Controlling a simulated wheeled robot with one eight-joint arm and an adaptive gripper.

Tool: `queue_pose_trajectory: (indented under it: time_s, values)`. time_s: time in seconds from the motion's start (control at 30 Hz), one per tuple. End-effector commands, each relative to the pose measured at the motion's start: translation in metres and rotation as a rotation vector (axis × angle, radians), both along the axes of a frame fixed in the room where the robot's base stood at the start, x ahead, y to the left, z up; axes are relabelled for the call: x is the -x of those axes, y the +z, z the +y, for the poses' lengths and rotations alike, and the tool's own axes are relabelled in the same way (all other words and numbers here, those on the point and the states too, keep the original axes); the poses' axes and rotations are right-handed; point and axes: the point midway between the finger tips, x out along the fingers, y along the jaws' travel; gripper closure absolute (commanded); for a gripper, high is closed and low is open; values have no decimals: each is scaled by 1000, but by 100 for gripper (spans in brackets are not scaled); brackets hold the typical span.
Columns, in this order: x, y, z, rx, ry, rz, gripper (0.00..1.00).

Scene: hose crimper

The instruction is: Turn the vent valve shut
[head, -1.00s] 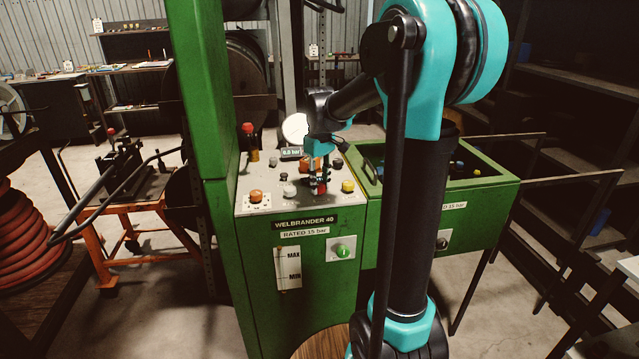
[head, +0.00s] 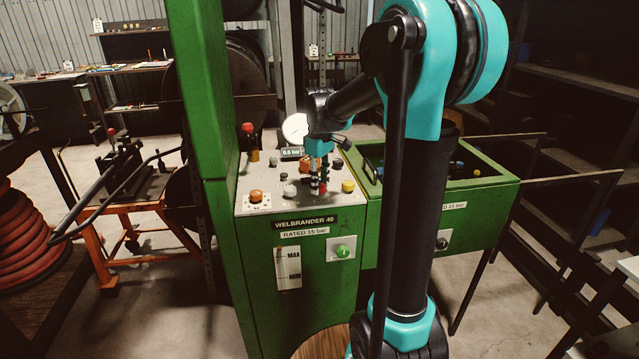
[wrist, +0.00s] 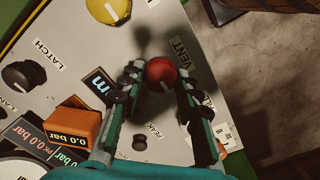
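The vent valve is a round red knob (wrist: 161,72) next to the VENT label (wrist: 180,52) in the wrist view. My gripper (wrist: 160,74) is open, with one finger on each side of the knob and a narrow gap seemingly left at both sides. In the head view my gripper (head: 319,188) points down at the front right part of the grey panel (head: 300,207). The red knob (head: 323,188) shows there only in part among the fingers.
A yellow knob (head: 348,186), an orange button (head: 256,195) and a black LATCH knob (wrist: 24,75) stand nearby on the panel. An orange block with a 0.0 bar display (wrist: 72,128) and a dark PEAK knob (wrist: 140,142) are close to the fingers. A round gauge (head: 295,128) stands behind.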

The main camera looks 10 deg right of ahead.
Motion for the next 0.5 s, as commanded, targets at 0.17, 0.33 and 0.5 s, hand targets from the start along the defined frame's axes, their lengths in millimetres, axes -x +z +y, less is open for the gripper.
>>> queue_pose_trajectory:
  time_s: [0.17,0.33,0.5]
  values:
    - [0,0,0,0,-1,0,47]
    - [0,0,0,0,-1,0,47]
    - [0,4,0,0,-1,0,47]
